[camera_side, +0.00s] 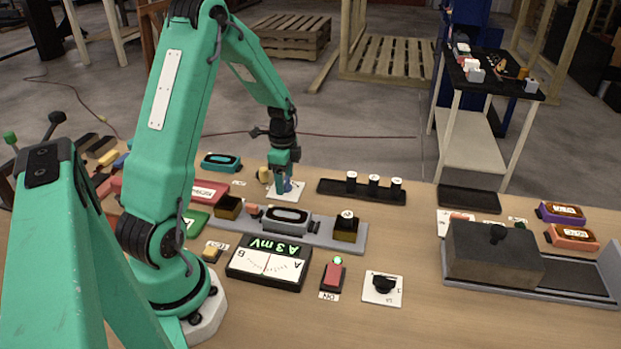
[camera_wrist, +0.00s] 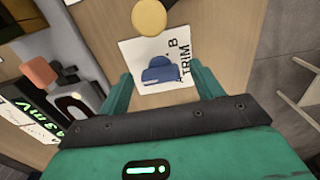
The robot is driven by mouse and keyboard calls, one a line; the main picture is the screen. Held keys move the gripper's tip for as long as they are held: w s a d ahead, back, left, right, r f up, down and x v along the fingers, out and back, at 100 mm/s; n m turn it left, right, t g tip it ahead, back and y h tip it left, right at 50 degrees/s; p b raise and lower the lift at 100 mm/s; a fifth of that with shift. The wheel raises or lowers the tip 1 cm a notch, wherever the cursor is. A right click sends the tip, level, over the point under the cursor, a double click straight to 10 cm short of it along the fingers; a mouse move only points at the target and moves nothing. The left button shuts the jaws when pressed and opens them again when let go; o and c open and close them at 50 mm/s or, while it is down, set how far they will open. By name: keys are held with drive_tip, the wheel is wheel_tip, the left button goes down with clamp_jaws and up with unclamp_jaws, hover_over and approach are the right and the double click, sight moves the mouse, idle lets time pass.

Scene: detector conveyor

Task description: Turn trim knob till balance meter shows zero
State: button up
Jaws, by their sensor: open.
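The blue trim knob (camera_wrist: 163,70) sits on a white plate (camera_wrist: 128,52) marked TRIM, with a B beside it. In the side view the knob (camera_side: 289,187) is partly hidden below my gripper (camera_side: 284,176). In the wrist view my gripper (camera_wrist: 160,78) is open, with one finger on either side of the knob; contact cannot be told. The balance meter (camera_side: 267,263) stands in front, its green display reading about "A 3 mV". Its dial has B at left and A at right, with the needle near the middle. Part of the display (camera_wrist: 43,112) shows in the wrist view.
A yellow round piece (camera_wrist: 149,17) stands at the plate's edge. A grey rail (camera_side: 245,228) with blocks lies between plate and meter. A red switch (camera_side: 333,277) with a green light and a black dial knob (camera_side: 383,283) are right of the meter. A dark rack (camera_side: 335,191) stands right of the plate.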

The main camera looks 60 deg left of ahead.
drive_tip(key=c, duration=1)
drive_tip(key=shift+n, duration=0.5)
drive_tip(key=n, duration=0.9)
drive_tip(key=shift+d+n, duration=0.1)
drive_tip(key=shift+n, duration=2.3)
